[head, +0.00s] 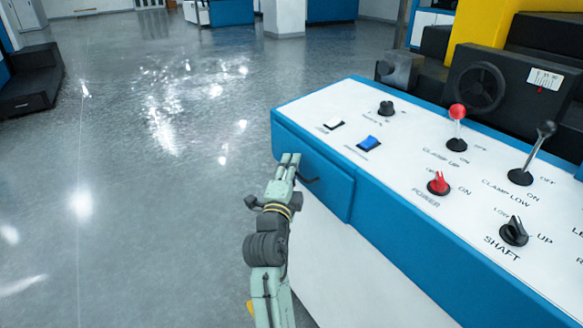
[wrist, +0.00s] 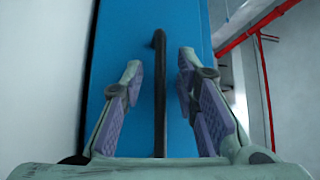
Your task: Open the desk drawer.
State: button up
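The desk drawer (head: 318,178) is a blue front panel on the left end of the console's front side, and it looks closed. Its dark handle (head: 309,180) sticks out from the panel. In the wrist view the blue drawer front (wrist: 188,60) fills the middle, and the black bar handle (wrist: 160,95) runs upright between my fingers. My gripper (head: 291,158) is at the handle in the head view. In the wrist view my gripper (wrist: 158,85) is open, with its purple-padded fingers on either side of the handle and gaps showing on both sides.
The white console top (head: 400,150) carries a blue switch (head: 369,143), knobs and red and black levers close to the drawer. Dark machinery (head: 480,85) stands behind. The grey floor (head: 130,200) to the left is clear.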

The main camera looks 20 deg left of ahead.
jog(key=shift+c, duration=0.4)
grip_shut()
dwell(0.4)
